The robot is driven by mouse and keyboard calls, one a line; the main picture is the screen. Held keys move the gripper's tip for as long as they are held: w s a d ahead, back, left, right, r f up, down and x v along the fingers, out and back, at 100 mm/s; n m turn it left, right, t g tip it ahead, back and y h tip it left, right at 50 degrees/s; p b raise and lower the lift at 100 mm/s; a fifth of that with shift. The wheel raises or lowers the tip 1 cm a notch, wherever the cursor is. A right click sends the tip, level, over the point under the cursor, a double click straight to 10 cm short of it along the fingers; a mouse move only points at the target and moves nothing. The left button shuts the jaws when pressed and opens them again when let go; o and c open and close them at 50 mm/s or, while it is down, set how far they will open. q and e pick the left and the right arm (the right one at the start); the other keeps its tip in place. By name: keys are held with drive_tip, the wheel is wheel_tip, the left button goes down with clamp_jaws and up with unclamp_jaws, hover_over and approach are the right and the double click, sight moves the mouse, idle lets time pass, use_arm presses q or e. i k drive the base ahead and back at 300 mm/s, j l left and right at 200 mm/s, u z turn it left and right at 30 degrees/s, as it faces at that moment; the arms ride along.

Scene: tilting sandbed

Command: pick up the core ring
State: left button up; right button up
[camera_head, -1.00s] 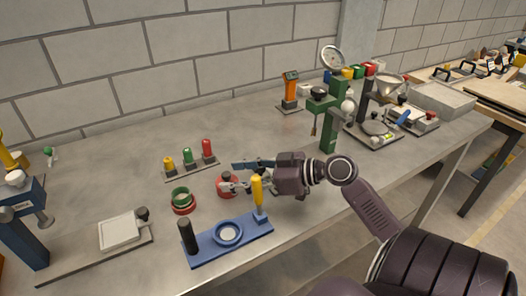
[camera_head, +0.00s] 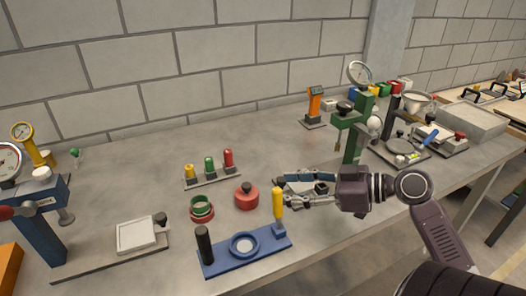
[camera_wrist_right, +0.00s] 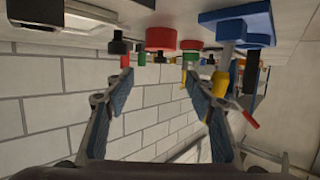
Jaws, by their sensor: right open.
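I cannot tell for sure which thing is the core ring. A green ring (camera_head: 202,204) sits on a red ring (camera_head: 202,216) on the bench. A blue stand (camera_head: 268,251) holds a pale round ring (camera_head: 243,245) between a black post and a yellow handle (camera_head: 278,203). My right gripper (camera_head: 284,190) is open and empty, behind the yellow handle and right of a red round pot (camera_head: 247,198) with a black knob. In the right wrist view the gripper (camera_wrist_right: 158,70) is spread, with the red pot (camera_wrist_right: 160,38) beyond the fingertips. My left gripper is out of view.
A rack with yellow, green and red pegs (camera_head: 211,180) stands behind the rings. A green press (camera_head: 354,140) stands behind my right arm. A blue press (camera_head: 38,225) and a white plate (camera_head: 137,235) are at the left. The bench's middle back is clear.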

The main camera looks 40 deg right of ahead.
sight(199, 204)
drive_tip(key=k+l, duration=1.15)
drive_tip(key=k, duration=0.15)
